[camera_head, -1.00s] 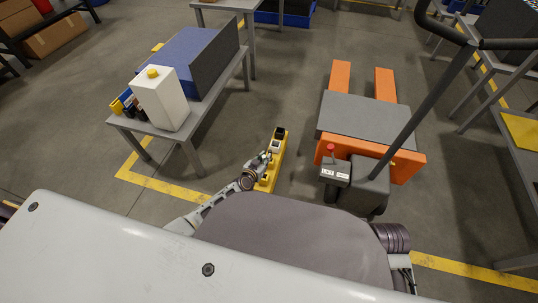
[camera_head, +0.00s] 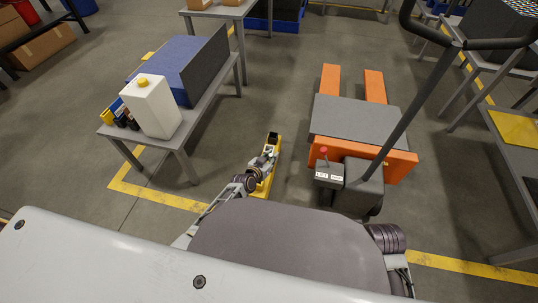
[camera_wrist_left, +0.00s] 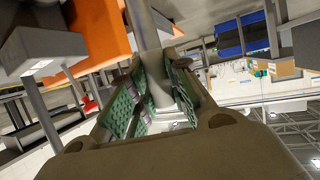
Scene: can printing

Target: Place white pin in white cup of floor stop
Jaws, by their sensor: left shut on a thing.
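The yellow floor stop (camera_head: 263,188) stands on the floor in front of me, with a black cup (camera_head: 273,138) at its far end. My left gripper (camera_head: 267,158) is over the far half of the stop and covers the place of the white cup. In the left wrist view the left gripper (camera_wrist_left: 158,90) is shut on the pale pin (camera_wrist_left: 148,30), a smooth rod between its green pads. Whether the pin touches the cup cannot be told. My right gripper is out of view.
An orange pallet truck (camera_head: 362,150) with a grey top and black handle stands right of the stop. A grey table (camera_head: 185,127) with a white canister (camera_head: 153,108) and blue bin (camera_head: 180,62) stands to the left. Floor between them is clear.

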